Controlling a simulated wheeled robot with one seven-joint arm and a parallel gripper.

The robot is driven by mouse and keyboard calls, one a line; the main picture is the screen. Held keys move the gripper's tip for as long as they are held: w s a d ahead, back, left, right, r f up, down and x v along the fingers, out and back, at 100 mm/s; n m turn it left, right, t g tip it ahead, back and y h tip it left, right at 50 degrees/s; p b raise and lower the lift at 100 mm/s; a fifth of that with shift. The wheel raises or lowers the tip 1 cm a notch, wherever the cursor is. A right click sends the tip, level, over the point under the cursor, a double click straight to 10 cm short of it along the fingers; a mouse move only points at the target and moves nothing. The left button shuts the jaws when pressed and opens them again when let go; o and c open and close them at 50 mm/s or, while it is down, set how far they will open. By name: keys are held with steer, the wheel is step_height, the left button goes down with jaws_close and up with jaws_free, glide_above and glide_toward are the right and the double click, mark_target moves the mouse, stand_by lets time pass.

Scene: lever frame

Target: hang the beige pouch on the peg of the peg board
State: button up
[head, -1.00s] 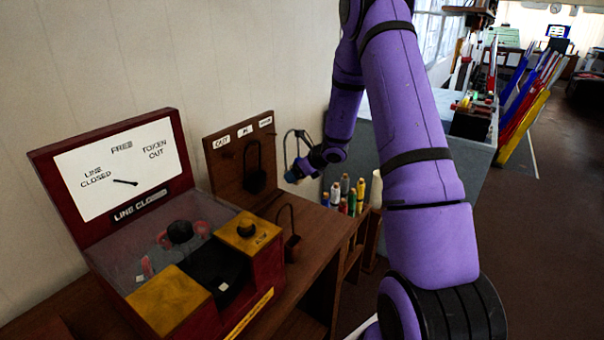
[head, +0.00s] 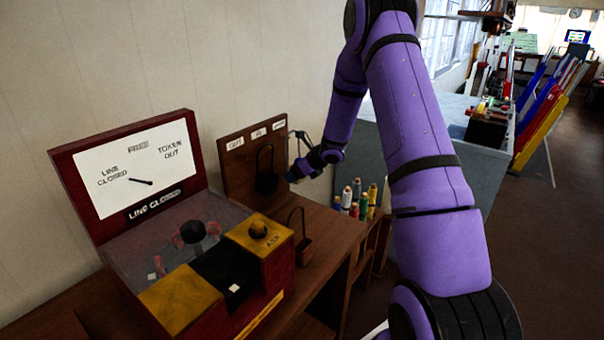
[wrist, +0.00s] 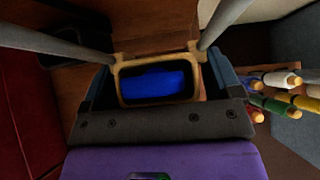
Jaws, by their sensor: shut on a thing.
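My gripper (head: 294,173) is at the right edge of the upright brown peg board (head: 236,172) in the head view. In the head view, a thin dark hoop (head: 300,135) stands up by my gripper, in front of the board's right edge; the pouch itself is barely visible there. The board has white labels along its top. The free peg is hard to make out.
A brown pouch (head: 304,249) with a hoop stands by the red instrument box (head: 77,160).

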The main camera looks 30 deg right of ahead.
steer(key=shift+w+a, duration=0.25)
steer(key=shift+w, duration=0.4)
steer(key=shift+x, duration=0.95)
steer(key=shift+f, duration=0.1)
steer(key=o, duration=0.7)
steer(key=shift+s, duration=0.15)
steer(key=shift+s+d, duration=0.4)
steer(key=shift+s, duration=0.6)
steer(key=shift+s+d, duration=0.35)
steer(key=shift+s, duration=0.65)
steer(key=shift+s+d, duration=0.4)
steer(key=shift+s, duration=0.6)
